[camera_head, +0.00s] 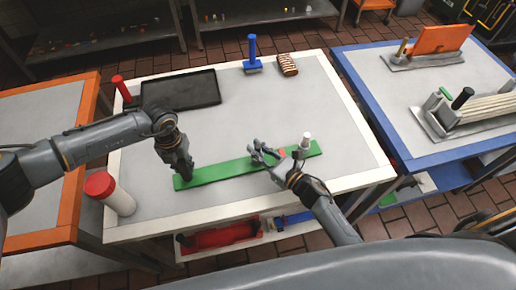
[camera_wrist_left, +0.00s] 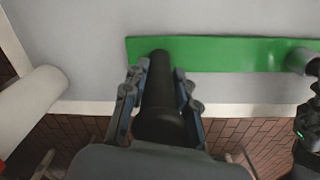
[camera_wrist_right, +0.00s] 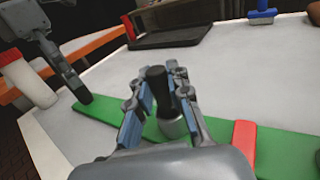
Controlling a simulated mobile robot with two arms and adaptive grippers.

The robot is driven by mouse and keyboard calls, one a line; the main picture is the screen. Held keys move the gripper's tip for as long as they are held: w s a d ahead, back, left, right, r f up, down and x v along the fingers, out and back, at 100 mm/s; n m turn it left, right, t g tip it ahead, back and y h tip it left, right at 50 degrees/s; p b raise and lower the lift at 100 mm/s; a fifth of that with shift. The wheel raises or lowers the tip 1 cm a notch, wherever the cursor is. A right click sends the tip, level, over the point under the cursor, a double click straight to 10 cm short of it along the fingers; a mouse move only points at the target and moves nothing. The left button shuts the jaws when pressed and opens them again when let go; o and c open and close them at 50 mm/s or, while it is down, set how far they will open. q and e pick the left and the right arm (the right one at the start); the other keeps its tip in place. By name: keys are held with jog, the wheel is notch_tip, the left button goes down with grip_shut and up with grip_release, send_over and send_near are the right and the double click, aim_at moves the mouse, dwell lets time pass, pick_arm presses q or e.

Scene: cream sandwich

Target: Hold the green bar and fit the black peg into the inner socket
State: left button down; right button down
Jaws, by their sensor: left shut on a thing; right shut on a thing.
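The long green bar (camera_head: 222,170) lies along the front of the white-framed table. My left gripper (camera_head: 184,170) is at the bar's left end, shut on a dark upright post (camera_wrist_left: 160,88) that meets the bar in the left wrist view. My right gripper (camera_head: 264,154) is over the bar right of its middle. In the right wrist view its fingers are around a black peg (camera_wrist_right: 158,82) with a grey metal lower part, upright over the bar. Whether the peg's lower end is seated is hidden. A red block (camera_wrist_right: 242,148) is on the bar beside it.
A white-topped pin (camera_head: 306,141) stands near the bar's right end. A black tray (camera_head: 181,103), red-handled tool (camera_head: 121,88), blue stamp-like tool (camera_head: 252,55) and brown striped piece (camera_head: 288,64) are at the back. A red-capped white bottle (camera_head: 117,200) is front left. The table's middle is clear.

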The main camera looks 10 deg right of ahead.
jog(key=shift+f, duration=0.1)
jog(key=c, duration=1.3)
grip_release()
jog(key=shift+o, duration=0.2)
jog(key=v, duration=1.2)
jog(key=shift+o, duration=0.2)
